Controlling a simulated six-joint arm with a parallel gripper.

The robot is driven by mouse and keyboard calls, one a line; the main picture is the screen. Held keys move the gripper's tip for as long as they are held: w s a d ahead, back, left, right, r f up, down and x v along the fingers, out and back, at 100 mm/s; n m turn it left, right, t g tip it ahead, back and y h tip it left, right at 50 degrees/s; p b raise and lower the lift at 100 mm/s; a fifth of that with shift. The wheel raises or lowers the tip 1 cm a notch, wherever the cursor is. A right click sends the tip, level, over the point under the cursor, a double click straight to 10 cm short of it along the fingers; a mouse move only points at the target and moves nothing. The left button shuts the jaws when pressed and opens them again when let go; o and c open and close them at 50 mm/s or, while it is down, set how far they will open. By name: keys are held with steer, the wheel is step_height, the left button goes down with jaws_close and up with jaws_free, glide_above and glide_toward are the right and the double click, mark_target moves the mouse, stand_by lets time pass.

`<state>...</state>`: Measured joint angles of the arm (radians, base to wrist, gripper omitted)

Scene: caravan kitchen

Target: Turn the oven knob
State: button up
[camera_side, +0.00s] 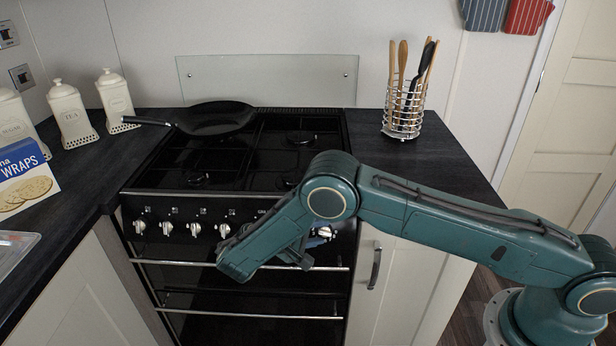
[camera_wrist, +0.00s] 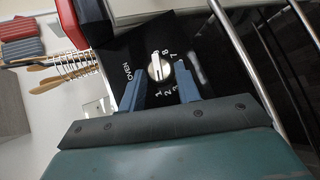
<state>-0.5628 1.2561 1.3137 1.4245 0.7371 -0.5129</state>
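The oven knob (camera_wrist: 158,68) shows in the wrist view as a round silver knob on the black panel, with "OVEN" and numbers printed around it. Its raised grip runs roughly up and down in that picture. My gripper (camera_wrist: 160,80) has its two blue fingers apart, one on each side of the knob, with dark panel visible between each finger and the knob. Whether the fingertips reach past the knob's face is unclear. In the side view my gripper (camera_side: 315,240) is at the right end of the oven's front panel, and my arm mostly hides the knob there.
Several other silver knobs (camera_side: 194,229) line the panel to the left. A chrome oven handle (camera_side: 175,263) runs below them. A black pan (camera_side: 215,118) sits on the hob. A wire utensil holder (camera_side: 404,112) stands on the right worktop. A cupboard handle (camera_side: 375,268) is right of the oven.

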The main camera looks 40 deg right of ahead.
steer(key=o, duration=0.3)
steer(key=shift+r+m+y, duration=0.1)
steer(key=shift+m+y, duration=0.2)
